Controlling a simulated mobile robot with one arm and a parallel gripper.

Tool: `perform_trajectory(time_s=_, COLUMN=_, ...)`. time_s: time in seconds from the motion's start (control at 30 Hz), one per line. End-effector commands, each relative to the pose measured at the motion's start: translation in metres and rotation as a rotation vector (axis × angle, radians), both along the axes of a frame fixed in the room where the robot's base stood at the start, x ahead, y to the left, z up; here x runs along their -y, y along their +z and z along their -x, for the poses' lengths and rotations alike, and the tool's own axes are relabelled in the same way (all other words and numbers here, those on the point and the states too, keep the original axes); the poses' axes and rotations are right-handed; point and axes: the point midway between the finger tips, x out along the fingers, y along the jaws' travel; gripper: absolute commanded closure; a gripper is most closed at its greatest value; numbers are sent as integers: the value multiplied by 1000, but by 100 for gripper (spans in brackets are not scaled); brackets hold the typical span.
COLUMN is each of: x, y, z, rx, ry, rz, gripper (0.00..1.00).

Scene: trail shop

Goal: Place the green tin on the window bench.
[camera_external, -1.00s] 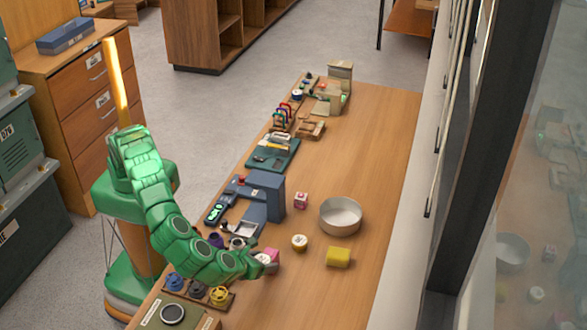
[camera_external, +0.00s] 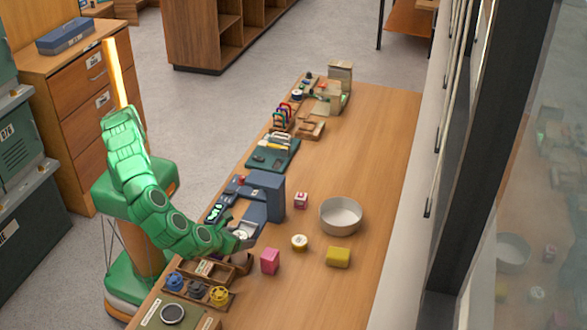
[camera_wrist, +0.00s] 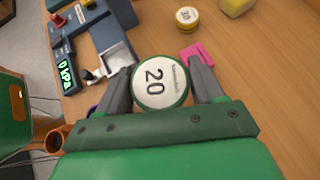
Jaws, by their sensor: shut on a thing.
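The green tin (camera_wrist: 160,84) has a round white top marked "20" and a green rim. In the wrist view it sits between the two fingers of my gripper (camera_wrist: 160,75), which is shut on it. In the external view my gripper (camera_external: 245,236) is over the left edge of the wooden window bench (camera_external: 360,150), beside the blue device; the tin is hard to make out there. I cannot tell its exact height above the bench.
A pink block (camera_external: 270,261), a yellow block (camera_external: 338,257), a small round tin (camera_external: 299,242) and a white bowl (camera_external: 341,215) stand on the bench. A blue device (camera_external: 265,195) stands left of the bowl. A tray of spools (camera_external: 198,290) is at the near end. The right side is clear.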

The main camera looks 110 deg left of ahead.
Motion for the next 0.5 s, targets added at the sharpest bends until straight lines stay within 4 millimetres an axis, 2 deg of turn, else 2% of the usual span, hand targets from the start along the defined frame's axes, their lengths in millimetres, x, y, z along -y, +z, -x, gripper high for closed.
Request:
perform_trajectory(time_s=0.17, x=-2, y=1, z=0, rx=0, ry=-1, rz=0, gripper=67)
perform_trajectory(time_s=0.27, x=-8, y=5, z=-7, rx=0, ry=-14, rz=0, gripper=67)
perform_trajectory(time_s=0.37, x=-21, y=12, z=-21, rx=0, ry=-40, rz=-1, gripper=67)
perform_trajectory(time_s=0.5, x=-49, y=30, z=-50, rx=-1, ry=-106, rz=-1, gripper=67)
